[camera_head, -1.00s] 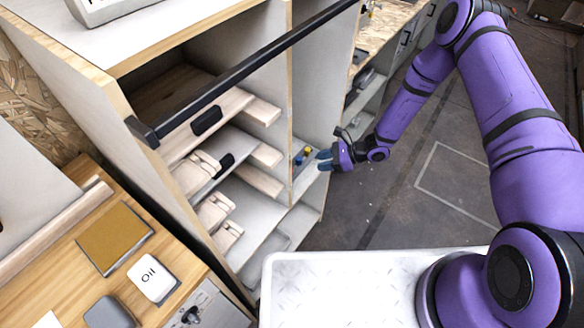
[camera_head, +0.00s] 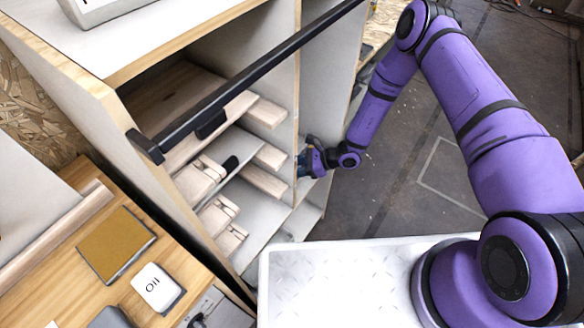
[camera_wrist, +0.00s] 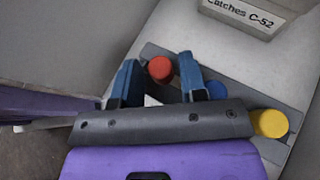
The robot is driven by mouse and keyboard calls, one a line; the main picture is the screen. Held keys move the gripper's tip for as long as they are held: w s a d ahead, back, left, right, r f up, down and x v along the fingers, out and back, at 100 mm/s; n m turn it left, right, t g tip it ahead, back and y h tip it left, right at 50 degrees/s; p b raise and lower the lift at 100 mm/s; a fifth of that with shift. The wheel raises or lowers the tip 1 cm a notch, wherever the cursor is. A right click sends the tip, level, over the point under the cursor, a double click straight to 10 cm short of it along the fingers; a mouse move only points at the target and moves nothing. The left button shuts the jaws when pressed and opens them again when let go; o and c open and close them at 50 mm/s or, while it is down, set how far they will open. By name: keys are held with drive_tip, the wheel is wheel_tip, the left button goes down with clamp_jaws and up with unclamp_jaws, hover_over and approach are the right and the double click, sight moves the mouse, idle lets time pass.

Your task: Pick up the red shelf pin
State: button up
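The red shelf pin (camera_wrist: 159,69) shows in the wrist view as a round red top, standing on a grey strip. It lies between the blue fingertips of my gripper (camera_wrist: 158,80), a little nearer the left in the gap. The fingers are apart, with a gap visible around the red top, and I cannot see contact. In the head view my gripper (camera_head: 303,163) reaches into the shelf bay at the unit's right side. The red pin is hidden there.
A blue pin (camera_wrist: 216,90) stands just right of the right finger, and a yellow pin (camera_wrist: 270,123) farther right. A box labelled "Catches C-52" (camera_wrist: 240,14) stands behind. A grey wall (camera_wrist: 60,45) rises at left. A black bar (camera_head: 250,78) crosses the shelf unit's front.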

drive_tip(key=c, duration=0.7)
drive_tip(key=shift+r, duration=0.75)
wheel_tip(320, 180, up, 2)
drive_tip(key=shift+r, duration=0.15)
drive_tip(key=s+d, duration=0.2)
drive_tip(key=s, duration=0.3)
drive_tip(key=s+d, duration=0.2)
drive_tip(key=s, duration=0.3)
drive_tip(key=s+d+r, duration=0.1)
drive_tip(key=s, duration=0.4)
drive_tip(key=shift+d+r, duration=0.1)
drive_tip(key=shift+d, duration=0.3)
